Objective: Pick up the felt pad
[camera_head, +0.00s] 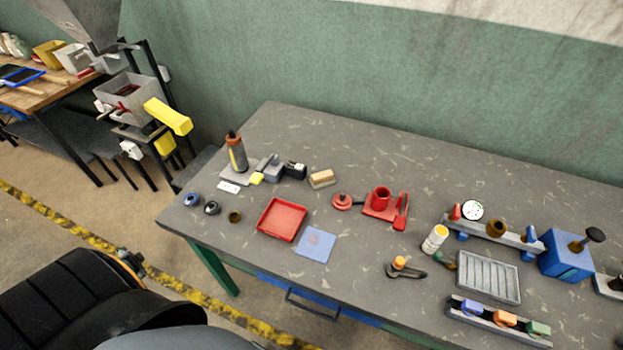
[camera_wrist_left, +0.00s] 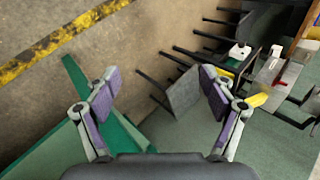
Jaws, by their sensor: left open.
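A flat blue square (camera_head: 316,244), which looks like the felt pad, lies on the grey workbench (camera_head: 350,275) near its front edge in the head view. It has a faint round mark and lies just right of a red tray (camera_head: 283,219). A small tan block (camera_head: 322,179) sits farther back. My left gripper (camera_wrist_left: 160,92) shows only in the left wrist view. Its two fingers are wide apart with nothing between them, over the floor and a green bench part. The pad is not in that view. My right gripper is not in view.
A red stand (camera_head: 382,204), a white bottle (camera_head: 435,239) and a grey ribbed tray (camera_head: 489,276) stand to the right. Small rings (camera_head: 213,208) lie left of the red tray. A tall bottle (camera_head: 236,152) stands at the back left. The bench's back middle is clear.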

